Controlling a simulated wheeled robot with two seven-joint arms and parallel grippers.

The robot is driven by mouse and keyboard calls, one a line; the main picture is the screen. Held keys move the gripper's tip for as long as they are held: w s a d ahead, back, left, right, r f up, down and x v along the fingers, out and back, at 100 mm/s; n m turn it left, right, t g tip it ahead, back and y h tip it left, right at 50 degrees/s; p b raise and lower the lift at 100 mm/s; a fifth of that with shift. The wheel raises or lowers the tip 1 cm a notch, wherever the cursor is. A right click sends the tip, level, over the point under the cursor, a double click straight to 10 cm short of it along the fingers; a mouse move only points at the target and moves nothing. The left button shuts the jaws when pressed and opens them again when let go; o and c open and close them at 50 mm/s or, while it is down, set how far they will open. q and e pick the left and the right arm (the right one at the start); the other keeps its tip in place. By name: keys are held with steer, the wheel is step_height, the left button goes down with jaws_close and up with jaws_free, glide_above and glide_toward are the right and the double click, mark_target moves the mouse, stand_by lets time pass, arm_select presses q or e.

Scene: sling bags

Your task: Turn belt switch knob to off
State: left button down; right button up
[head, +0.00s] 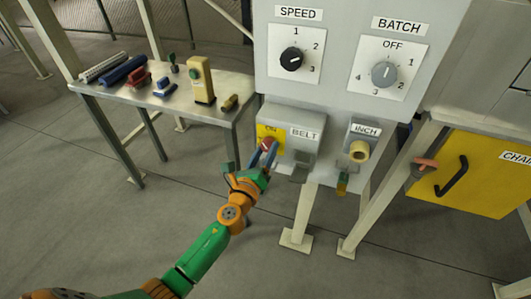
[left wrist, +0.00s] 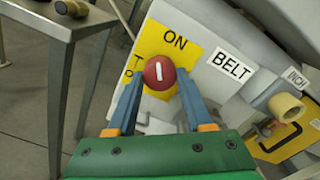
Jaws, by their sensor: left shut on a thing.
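The belt switch knob is a round red knob (head: 266,143) on a yellow plate (head: 275,132) marked ON, beside the BELT label (head: 304,133). It shows close up in the left wrist view (left wrist: 159,73), with a white line on its face running nearly up and down in that picture. More letters at the plate's left are only partly readable. My left gripper (head: 263,153) is shut on the red knob, with one blue finger on each side, also in the left wrist view (left wrist: 160,84). My right gripper is not in view.
A SPEED dial (head: 292,59) and a BATCH dial (head: 382,74) are on the panel above. A cream INCH button (head: 358,151) sits to the right. A metal table (head: 190,112) with several small objects stands at the left. A yellow CHAIN door (head: 470,175) is at the right.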

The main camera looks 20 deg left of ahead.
arm_select(q)
steer(key=n, duration=0.5)
steer(key=shift+n+b, duration=0.3)
steer(key=shift+b, duration=0.1)
steer(key=n, duration=0.5)
steer(key=shift+n, duration=0.3)
steer(key=shift+c, duration=1.5)
jaws_free()
steer(key=shift+s, duration=0.1)
steer(key=s, duration=0.7)
